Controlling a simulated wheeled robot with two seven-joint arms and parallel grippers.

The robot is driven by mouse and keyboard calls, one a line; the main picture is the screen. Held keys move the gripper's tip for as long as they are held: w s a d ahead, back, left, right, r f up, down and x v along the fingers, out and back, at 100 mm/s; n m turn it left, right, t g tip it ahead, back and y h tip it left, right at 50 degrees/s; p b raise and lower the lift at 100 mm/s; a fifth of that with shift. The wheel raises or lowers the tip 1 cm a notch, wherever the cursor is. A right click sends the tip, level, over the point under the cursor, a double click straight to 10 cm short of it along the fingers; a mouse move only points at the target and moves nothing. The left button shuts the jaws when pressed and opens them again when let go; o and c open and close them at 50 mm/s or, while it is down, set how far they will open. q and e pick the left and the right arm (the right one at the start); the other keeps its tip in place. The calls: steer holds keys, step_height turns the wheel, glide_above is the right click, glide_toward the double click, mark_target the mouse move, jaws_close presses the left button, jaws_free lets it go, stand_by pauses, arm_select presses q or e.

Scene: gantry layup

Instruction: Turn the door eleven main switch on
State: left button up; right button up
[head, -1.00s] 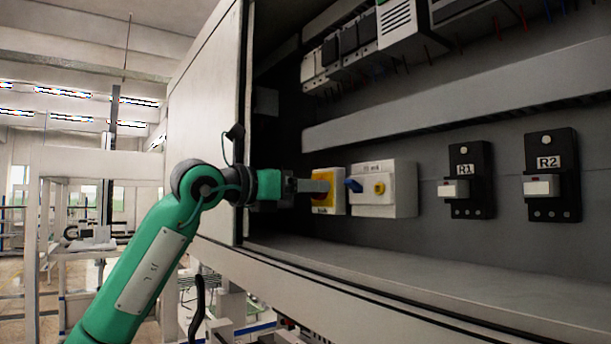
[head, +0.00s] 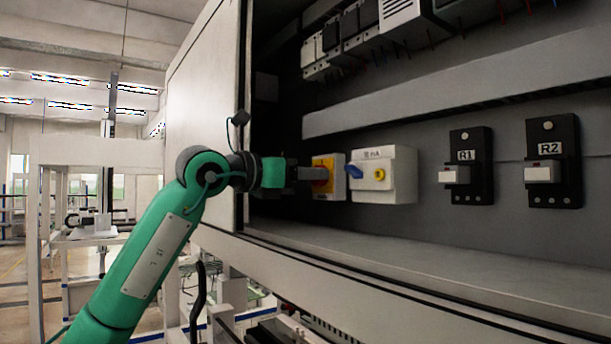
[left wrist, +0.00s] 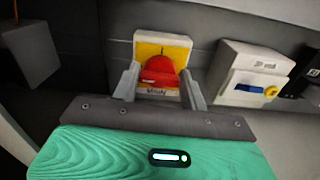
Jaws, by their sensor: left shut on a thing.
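The main switch is a red rotary knob (left wrist: 158,70) on a yellow plate (left wrist: 148,48) with a white housing, inside the open cabinet. A small dark label under the knob is too blurred to read surely. My left gripper (head: 318,174) reaches in from the left at the switch. In the left wrist view its two fingers (left wrist: 160,84) stand on either side of the red knob, and the gripper is shut on it. In the head view the fingers hide most of the knob. The knob's on or off position cannot be told. My right gripper is not in view.
Right of the switch is a white box (head: 400,176) with a blue handle (head: 355,172) and a yellow button. Black units R1 (head: 471,165) and R2 (head: 553,160) stand farther right. The cabinet's side wall (head: 205,120) is close to my left arm. The cabinet floor is clear.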

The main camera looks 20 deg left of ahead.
arm_select(q)
steer(key=m+b, duration=0.1)
steer(key=m, duration=0.7)
steer(key=m+b, duration=0.2)
steer(key=m, duration=0.7)
steer(key=shift+s+d+f, duration=0.1)
steer(key=shift+d+f, duration=0.05)
steer(key=shift+m, duration=0.3)
steer(key=o, duration=0.9)
steer(key=shift+o, duration=0.4)
steer(key=shift+s+b, duration=0.1)
steer(key=shift+b, duration=0.2)
